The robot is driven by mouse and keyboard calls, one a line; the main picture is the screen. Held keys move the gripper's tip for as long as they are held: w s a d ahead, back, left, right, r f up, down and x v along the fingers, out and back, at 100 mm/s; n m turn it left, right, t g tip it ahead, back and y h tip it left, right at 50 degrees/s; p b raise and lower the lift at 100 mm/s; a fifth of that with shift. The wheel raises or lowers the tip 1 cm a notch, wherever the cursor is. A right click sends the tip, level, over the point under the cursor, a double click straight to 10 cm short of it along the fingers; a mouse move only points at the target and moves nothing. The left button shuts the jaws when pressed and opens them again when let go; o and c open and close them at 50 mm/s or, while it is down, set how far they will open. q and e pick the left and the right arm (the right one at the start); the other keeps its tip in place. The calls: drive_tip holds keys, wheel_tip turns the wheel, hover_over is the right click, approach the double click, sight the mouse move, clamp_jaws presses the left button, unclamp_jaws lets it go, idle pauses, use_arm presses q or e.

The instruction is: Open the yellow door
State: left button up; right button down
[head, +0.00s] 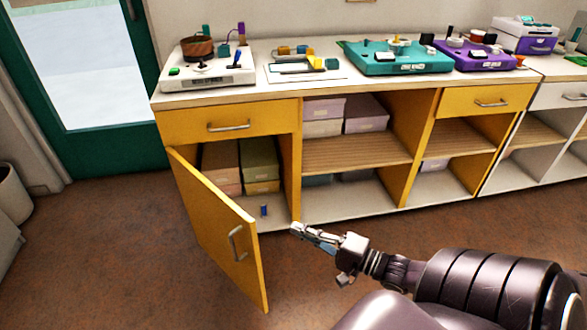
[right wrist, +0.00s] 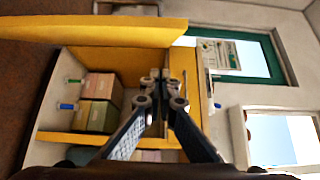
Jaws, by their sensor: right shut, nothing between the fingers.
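The yellow door (head: 215,230) of the lower left cabinet stands swung open into the room, hinged at its left side. Its metal handle (head: 237,243) is on the outer face, near the free edge. In the right wrist view the door (right wrist: 120,32) shows edge-on along the top. My right gripper (head: 296,230) is shut and empty, in front of the cabinet opening, to the right of the door and apart from the handle. In the right wrist view its fingertips (right wrist: 160,90) meet. My left gripper is not in view.
Inside the open cabinet are stacked boxes (head: 259,160) and a small blue item (head: 264,210). A yellow drawer (head: 228,124) above is closed. The brown floor (head: 130,270) left of the door is clear.

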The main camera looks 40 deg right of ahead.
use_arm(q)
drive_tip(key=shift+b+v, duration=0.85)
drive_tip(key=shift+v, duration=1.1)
use_arm(e)
drive_tip(key=w+a, duration=0.6)
drive_tip(key=w, duration=0.1)
drive_tip(key=shift+a, duration=0.2)
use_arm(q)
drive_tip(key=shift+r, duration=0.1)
